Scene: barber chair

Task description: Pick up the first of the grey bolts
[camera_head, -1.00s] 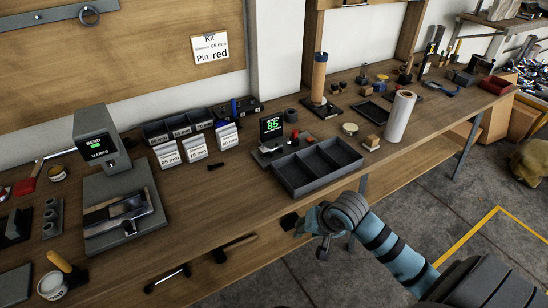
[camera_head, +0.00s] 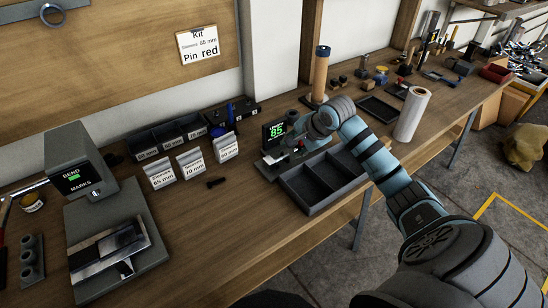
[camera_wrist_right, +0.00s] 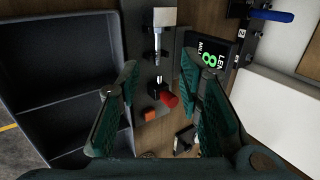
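My right gripper (camera_head: 283,153) is open over the length gauge (camera_head: 268,162), behind the black divided tray. In the right wrist view, its two teal-padded fingers (camera_wrist_right: 160,64) are apart on either side of the gauge, with nothing clearly held. A silver rod-like part (camera_wrist_right: 158,45) lies along the gauge between the fingertips; I cannot tell whether it is a grey bolt. A small dark bolt-like piece (camera_head: 216,182) lies on the bench in front of the white label cards. No other grey bolt is clearly identifiable. My left gripper is not in view.
The black tray (camera_head: 309,207) has empty compartments. A green-lit display (camera_head: 275,131) reads 85. Labelled cards (camera_head: 191,165) stand before dark bins (camera_head: 165,140). A bending station (camera_head: 88,170) is at left; a white roll (camera_head: 411,113) stands at right. Bench space left of the tray is mostly clear.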

